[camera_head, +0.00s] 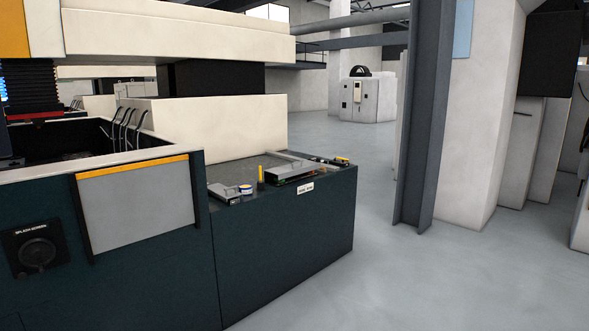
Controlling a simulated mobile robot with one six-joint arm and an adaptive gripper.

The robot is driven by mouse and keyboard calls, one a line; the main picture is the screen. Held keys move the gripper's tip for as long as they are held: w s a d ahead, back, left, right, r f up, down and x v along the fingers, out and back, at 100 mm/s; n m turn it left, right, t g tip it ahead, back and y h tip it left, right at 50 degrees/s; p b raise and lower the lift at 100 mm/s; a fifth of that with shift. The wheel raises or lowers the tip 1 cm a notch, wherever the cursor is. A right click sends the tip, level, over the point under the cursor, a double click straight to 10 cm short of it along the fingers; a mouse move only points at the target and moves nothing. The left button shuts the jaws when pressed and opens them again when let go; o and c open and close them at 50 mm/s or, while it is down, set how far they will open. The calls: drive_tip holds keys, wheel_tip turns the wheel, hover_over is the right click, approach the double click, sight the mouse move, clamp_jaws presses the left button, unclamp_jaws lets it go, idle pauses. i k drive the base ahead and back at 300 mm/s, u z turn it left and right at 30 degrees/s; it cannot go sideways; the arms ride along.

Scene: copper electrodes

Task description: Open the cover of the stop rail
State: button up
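A dark blue-green cabinet (285,235) stands in the middle of the view. On its top, near the front edge, lies a long grey metal piece with a flat upper face (291,172). It may be the stop rail with its cover, but it is too small to be sure. The flat face looks lowered. A small white label (305,188) is on the cabinet front below it; its text is too small to read. My gripper is not in view.
Left of the long piece are a grey block (223,194), a blue-and-white tin (246,190) and an upright yellow item (260,176). A yellow-black item (342,161) lies at the far right end. A steel column (416,120) stands right; open floor (370,265) lies between.

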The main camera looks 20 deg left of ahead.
sight(293, 169)
drive_tip(key=u, duration=0.4)
drive_tip(key=i, duration=1.2)
drive_tip(key=u, duration=0.85)
drive_tip(key=i, duration=2.75)
drive_tip(key=z, duration=0.7)
drive_tip(key=i, duration=1.25)
drive_tip(key=z, duration=0.3)
drive_tip(key=k, duration=0.25)
drive_tip(key=z, duration=0.15)
